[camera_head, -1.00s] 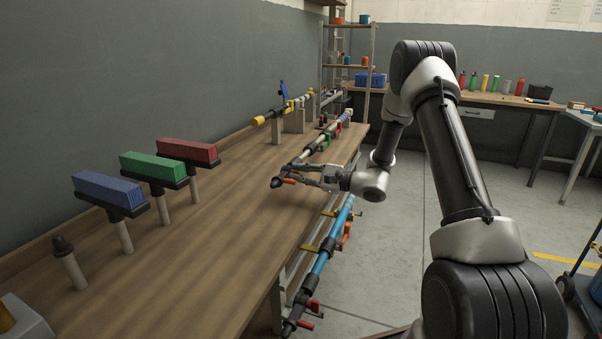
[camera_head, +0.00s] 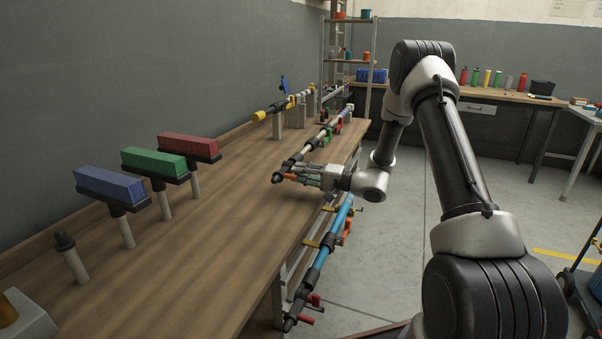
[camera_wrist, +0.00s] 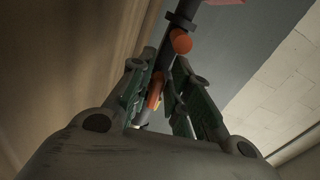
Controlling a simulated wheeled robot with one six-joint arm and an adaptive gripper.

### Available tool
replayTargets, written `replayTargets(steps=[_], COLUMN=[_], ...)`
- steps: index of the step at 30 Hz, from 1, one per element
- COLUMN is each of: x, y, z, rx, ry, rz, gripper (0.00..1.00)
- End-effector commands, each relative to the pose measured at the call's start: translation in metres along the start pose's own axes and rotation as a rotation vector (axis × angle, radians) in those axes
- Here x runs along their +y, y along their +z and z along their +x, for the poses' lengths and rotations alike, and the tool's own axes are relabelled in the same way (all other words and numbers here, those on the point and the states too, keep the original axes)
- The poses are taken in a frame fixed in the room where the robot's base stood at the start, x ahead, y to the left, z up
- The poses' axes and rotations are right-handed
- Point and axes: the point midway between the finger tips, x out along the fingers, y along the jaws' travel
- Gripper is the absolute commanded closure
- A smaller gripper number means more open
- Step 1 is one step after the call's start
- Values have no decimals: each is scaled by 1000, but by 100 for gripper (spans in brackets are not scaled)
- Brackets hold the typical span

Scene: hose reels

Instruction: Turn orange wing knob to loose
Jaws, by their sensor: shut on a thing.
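The orange wing knob (camera_wrist: 154,93) shows between my fingers in the wrist view. Another rounded orange part (camera_wrist: 181,42) shows just past the fingertips; I cannot tell whether it belongs to the same knob. A dark pipe (camera_wrist: 170,52) runs between and beyond the fingers. In the head view its dark near end (camera_head: 278,178) lies over the workbench's right side. My gripper (camera_head: 299,173) reaches it from the right. In the wrist view my gripper (camera_wrist: 166,66) is shut on the orange knob, and its fingers partly hide the knob.
The wooden workbench (camera_head: 190,265) has clear surface left of my gripper. Blue (camera_head: 108,184), green (camera_head: 153,161) and red (camera_head: 188,146) blocks stand on posts at the left. A blue pipe (camera_head: 320,258) with red handles runs below the bench's right edge. More pipe fittings stand at the back.

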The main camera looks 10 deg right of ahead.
Motion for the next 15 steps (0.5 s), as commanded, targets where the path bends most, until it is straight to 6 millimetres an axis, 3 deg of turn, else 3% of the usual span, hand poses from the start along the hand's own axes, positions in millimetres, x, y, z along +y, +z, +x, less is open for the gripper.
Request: replayTargets(steps=[15], x=[4], y=[0], z=[-1], rx=[1], ry=[3], rz=[-121], gripper=[100])
